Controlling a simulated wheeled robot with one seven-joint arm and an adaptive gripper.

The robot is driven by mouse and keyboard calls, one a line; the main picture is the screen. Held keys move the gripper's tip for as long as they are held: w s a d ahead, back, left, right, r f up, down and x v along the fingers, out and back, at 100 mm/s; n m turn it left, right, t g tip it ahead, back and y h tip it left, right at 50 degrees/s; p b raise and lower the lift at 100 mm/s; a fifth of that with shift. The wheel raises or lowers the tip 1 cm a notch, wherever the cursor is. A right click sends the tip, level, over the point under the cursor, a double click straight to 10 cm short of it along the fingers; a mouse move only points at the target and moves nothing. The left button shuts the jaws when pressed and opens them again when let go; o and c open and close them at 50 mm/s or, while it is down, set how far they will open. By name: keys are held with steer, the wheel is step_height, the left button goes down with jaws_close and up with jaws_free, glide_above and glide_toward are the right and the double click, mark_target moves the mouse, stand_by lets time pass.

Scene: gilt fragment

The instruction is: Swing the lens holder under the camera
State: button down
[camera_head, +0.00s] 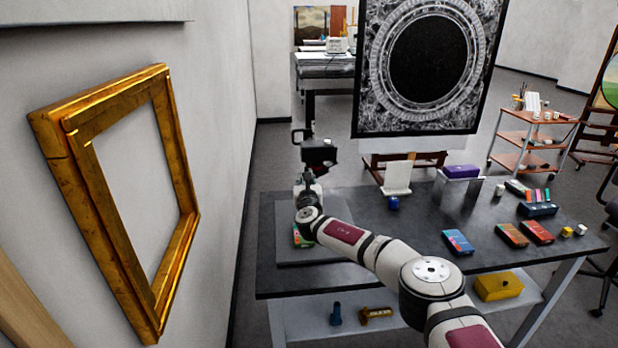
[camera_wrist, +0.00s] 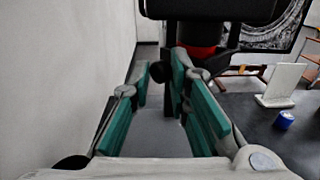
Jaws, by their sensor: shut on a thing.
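The black camera (camera_head: 318,152) stands on a stand at the left back of the dark table. In the wrist view its black body (camera_wrist: 210,9) fills the top, with a red ring (camera_wrist: 200,50) below it. My gripper (camera_wrist: 160,84), with green pads, reaches in under the camera. Its fingertips are closed on a small dark part with a round end (camera_wrist: 157,71), which appears to be the lens holder; the pads hide most of it. In the head view my gripper (camera_head: 309,184) is just below the camera, and the holder cannot be made out there.
A framed dark disc picture (camera_head: 428,60) stands behind. A gold frame (camera_head: 75,115) hangs on the left wall.

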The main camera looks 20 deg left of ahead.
steer(key=shift+a+r, duration=0.25)
steer(key=shift+a, duration=0.3)
steer(key=c, duration=1.5)
jaws_free()
steer(key=shift+w, duration=0.1)
steer(key=shift+w+d, duration=0.35)
steer(key=shift+d, duration=0.1)
steer(key=shift+d+f, duration=0.1)
steer(key=v, duration=0.8)
steer(key=a+v, duration=0.1)
steer(key=v, duration=0.3)
steer(key=shift+s+d+f, duration=0.1)
steer(key=shift+s+d, duration=0.05)
steer(key=shift+s, duration=0.35)
steer(key=shift+c, duration=0.3)
